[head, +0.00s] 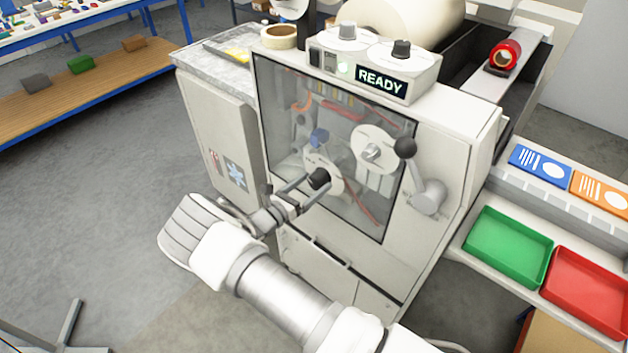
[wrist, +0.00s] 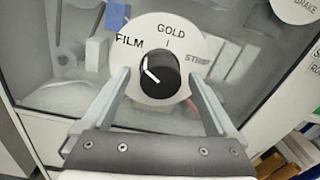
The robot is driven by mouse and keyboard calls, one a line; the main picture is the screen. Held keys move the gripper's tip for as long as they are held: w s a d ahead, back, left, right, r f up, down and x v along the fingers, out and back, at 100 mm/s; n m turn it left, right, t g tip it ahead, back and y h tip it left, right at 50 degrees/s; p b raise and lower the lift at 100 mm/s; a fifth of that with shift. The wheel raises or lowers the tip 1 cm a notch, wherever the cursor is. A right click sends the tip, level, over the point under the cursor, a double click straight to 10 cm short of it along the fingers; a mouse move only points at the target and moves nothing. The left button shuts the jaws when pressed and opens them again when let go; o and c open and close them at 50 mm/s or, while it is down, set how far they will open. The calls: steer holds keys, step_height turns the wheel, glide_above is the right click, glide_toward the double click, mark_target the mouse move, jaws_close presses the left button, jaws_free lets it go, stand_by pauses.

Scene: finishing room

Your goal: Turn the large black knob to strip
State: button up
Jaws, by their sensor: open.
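The large black knob (wrist: 160,75) sits on a round white dial plate (wrist: 185,30) marked FILM, GOLD and STRIP. Its white pointer line points up and left, toward FILM. In the head view the knob (head: 319,178) is on the machine's glazed front panel. My gripper (wrist: 165,80) is open, with one finger on each side of the knob and gaps showing between fingers and knob. In the head view my gripper (head: 305,190) reaches the knob from the lower left.
A lever with a black ball (head: 405,147) stands out right of the dial. Another white disc (head: 373,150) is above right of the knob. A control box reading READY (head: 381,83) sits on top. Green (head: 508,246) and red (head: 588,290) trays are at right.

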steer(key=shift+w+d, duration=0.3)
steer(key=c, duration=1.4)
steer(key=shift+o, duration=0.2)
